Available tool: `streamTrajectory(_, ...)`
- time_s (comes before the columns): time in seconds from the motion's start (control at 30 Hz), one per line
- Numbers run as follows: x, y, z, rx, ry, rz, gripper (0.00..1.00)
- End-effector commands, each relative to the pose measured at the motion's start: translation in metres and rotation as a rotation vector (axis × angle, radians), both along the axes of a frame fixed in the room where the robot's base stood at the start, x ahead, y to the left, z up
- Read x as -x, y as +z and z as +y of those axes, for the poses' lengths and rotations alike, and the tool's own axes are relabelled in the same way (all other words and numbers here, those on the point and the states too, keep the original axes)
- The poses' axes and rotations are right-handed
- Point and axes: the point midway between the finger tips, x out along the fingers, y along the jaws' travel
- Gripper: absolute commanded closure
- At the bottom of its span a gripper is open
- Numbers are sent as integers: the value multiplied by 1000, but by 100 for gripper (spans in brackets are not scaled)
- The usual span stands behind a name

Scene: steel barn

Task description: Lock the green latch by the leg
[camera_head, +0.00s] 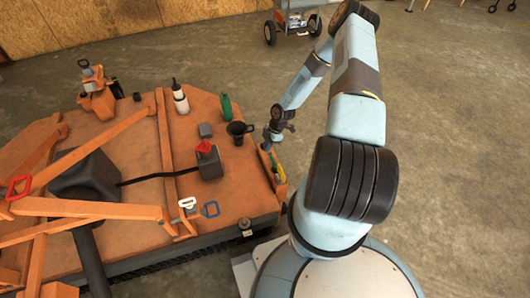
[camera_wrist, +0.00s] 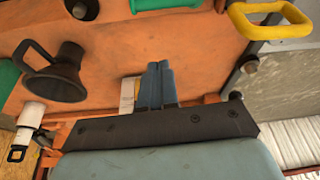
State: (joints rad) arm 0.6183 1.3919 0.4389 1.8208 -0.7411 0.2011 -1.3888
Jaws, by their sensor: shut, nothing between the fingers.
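A green piece (camera_wrist: 155,4), which looks like a latch handle, is cut off by the top edge of the wrist view. A narrow green and yellow shape shows beside my gripper in the head view, at the orange deck's right edge, too small to tell apart. A second green object (camera_head: 226,106) stands upright behind the black funnel; which one is by the leg I cannot tell. My gripper (camera_wrist: 157,72) has its blue fingers together and empty over the orange deck. In the head view my gripper (camera_head: 267,146) is low over the deck's right edge.
A yellow handle (camera_wrist: 270,18) is at the upper right of the wrist view. The funnel (camera_wrist: 58,72) is left of my fingers. Concrete floor lies right.

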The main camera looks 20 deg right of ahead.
Motion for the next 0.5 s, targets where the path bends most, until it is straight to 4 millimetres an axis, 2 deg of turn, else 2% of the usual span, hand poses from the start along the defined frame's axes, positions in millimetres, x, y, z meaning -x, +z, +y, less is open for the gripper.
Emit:
streamTrajectory(0.2,0,17,-7,0,0,-1,100)
streamTrajectory(0.5,0,19,-7,-1,0,0,100)
